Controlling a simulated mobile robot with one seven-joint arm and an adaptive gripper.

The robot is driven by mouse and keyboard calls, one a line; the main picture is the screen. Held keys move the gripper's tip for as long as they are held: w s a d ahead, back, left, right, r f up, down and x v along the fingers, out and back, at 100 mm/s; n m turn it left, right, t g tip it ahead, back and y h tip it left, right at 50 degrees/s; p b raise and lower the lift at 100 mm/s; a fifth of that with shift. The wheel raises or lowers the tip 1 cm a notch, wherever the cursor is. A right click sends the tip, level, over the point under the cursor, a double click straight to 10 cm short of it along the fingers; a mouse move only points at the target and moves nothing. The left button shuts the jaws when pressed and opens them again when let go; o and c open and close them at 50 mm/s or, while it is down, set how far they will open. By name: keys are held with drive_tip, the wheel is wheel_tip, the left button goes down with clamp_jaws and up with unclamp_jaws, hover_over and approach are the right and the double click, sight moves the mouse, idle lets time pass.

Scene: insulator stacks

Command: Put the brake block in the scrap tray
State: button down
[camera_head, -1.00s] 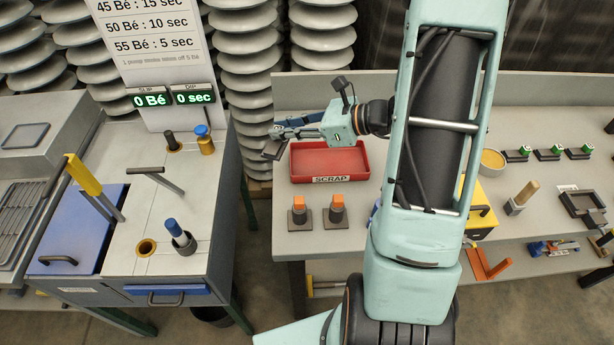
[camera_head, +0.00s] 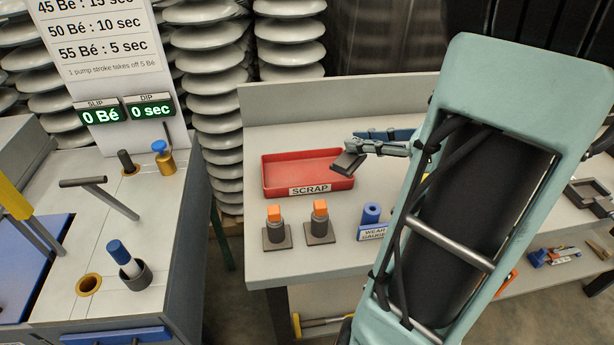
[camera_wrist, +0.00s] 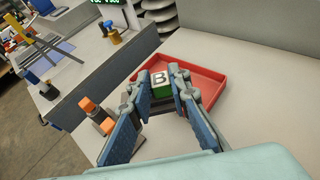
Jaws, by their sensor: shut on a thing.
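The brake block (camera_head: 347,163) looks dark in the head view. The block is held up and overlaps the tray's right end in the head view. In the wrist view the tray (camera_wrist: 213,90) shows behind the fingers.
Two stands with orange-topped pieces (camera_head: 274,213) (camera_head: 320,208) stand in front of the tray. A blue wear gauge (camera_head: 371,214) stands to their right. The machine with the blue lid (camera_head: 32,270) is at left. My arm hides much of the bench's right side.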

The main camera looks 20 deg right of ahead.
drive_tip(key=w+a+f+b, duration=0.1)
drive_tip(key=w+f, duration=0.2)
drive_tip(key=w, duration=0.1)
drive_tip(key=w+a+f+b, duration=0.1)
drive_tip(key=w+f, duration=0.2)
drive_tip(key=w, duration=0.1)
drive_tip(key=w+a+f+b, duration=0.1)
drive_tip(key=w+f, duration=0.2)
drive_tip(key=w, duration=0.1)
drive_tip(key=shift+w, duration=0.2)
drive_tip(key=shift+w+a+f, duration=0.1)
drive_tip(key=shift+w+f, duration=0.05)
drive_tip(key=shift+f, duration=0.05)
drive_tip(key=shift+w+f+b, duration=0.15)
drive_tip(key=shift+f+b, duration=0.2)
drive_tip(key=shift+f, duration=0.5)
drive_tip(key=shift+w+f+b, duration=0.1)
drive_tip(key=shift+f+b, duration=0.2)
drive_tip(key=shift+f, duration=0.55)
drive_tip(key=shift+f, duration=0.15)
drive_tip(key=c, duration=2.3)
unclamp_jaws()
drive_tip(key=shift+f, duration=0.1)
drive_tip(key=o, duration=0.5)
